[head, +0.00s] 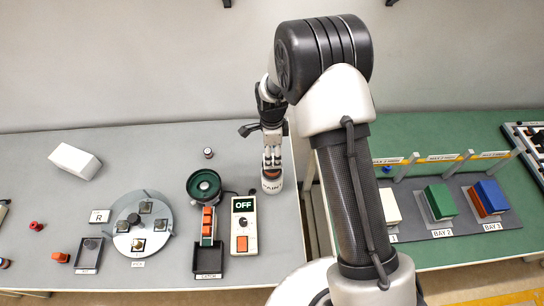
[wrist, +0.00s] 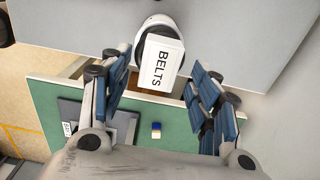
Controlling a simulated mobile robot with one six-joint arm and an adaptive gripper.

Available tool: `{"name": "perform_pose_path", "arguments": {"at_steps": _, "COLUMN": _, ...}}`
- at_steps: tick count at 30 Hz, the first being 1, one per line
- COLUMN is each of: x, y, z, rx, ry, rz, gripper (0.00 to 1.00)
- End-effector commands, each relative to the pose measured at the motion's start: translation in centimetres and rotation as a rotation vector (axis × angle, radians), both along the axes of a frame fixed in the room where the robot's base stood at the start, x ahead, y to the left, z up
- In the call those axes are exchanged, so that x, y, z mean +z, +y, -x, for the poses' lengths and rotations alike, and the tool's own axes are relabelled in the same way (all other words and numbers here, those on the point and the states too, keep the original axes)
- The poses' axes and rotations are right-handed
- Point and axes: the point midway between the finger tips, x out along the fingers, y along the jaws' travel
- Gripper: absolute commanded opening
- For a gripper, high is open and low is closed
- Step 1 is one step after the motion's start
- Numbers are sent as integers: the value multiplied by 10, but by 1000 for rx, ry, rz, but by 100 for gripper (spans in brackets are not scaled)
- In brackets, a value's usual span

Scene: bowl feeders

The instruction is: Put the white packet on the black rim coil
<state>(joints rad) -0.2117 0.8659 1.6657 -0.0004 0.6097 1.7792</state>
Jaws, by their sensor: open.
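A white packet marked BELTS (wrist: 160,62) lies in the wrist view between and beyond my fingers, on top of a round white thing with a dark edge (wrist: 142,32). My gripper (wrist: 155,78) is open, with a finger on each side of the packet. In the head view my gripper (head: 272,163) points down just above a white and red can (head: 272,184) at the right end of the grey table. The packet is hard to make out there. A round bowl with a black rim and green inside (head: 190,187) stands left of the can. I cannot tell which thing is the black rim coil.
A white box (head: 75,160) lies at the back left. A silver disc with several parts (head: 122,240) and an OFF switch box (head: 243,226) stand on the grey table (head: 165,145). A green table (head: 455,130) with coloured blocks in bays is at right, past a gap.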

Motion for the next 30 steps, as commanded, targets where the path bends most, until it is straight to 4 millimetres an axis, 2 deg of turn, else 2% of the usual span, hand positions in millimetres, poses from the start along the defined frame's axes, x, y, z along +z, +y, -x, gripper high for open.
{"name": "perform_pose_path", "arguments": {"at_steps": 1, "x": 14, "y": 0, "z": -2, "rx": 0, "ry": -6, "rz": -1, "gripper": 56}}
{"name": "perform_pose_path", "arguments": {"at_steps": 3, "x": 30, "y": 0, "z": -1, "rx": 0, "ry": -5, "rz": -1, "gripper": 56}}
{"name": "perform_pose_path", "arguments": {"at_steps": 9, "x": 67, "y": 0, "z": -1, "rx": 0, "ry": -3, "rz": -1, "gripper": 56}}
{"name": "perform_pose_path", "arguments": {"at_steps": 15, "x": 86, "y": 0, "z": 0, "rx": 0, "ry": -1, "rz": 0, "gripper": 56}}
{"name": "perform_pose_path", "arguments": {"at_steps": 20, "x": 89, "y": 0, "z": 0, "rx": 2, "ry": -1, "rz": 0, "gripper": 56}}
{"name": "perform_pose_path", "arguments": {"at_steps": 23, "x": 101, "y": -3, "z": 3, "rx": 33, "ry": -12, "rz": -2, "gripper": 56}}
{"name": "perform_pose_path", "arguments": {"at_steps": 26, "x": 133, "y": -12, "z": 10, "rx": 121, "ry": -41, "rz": -5, "gripper": 56}}
{"name": "perform_pose_path", "arguments": {"at_steps": 30, "x": 195, "y": -31, "z": 38, "rx": 328, "ry": -98, "rz": 1, "gripper": 56}}
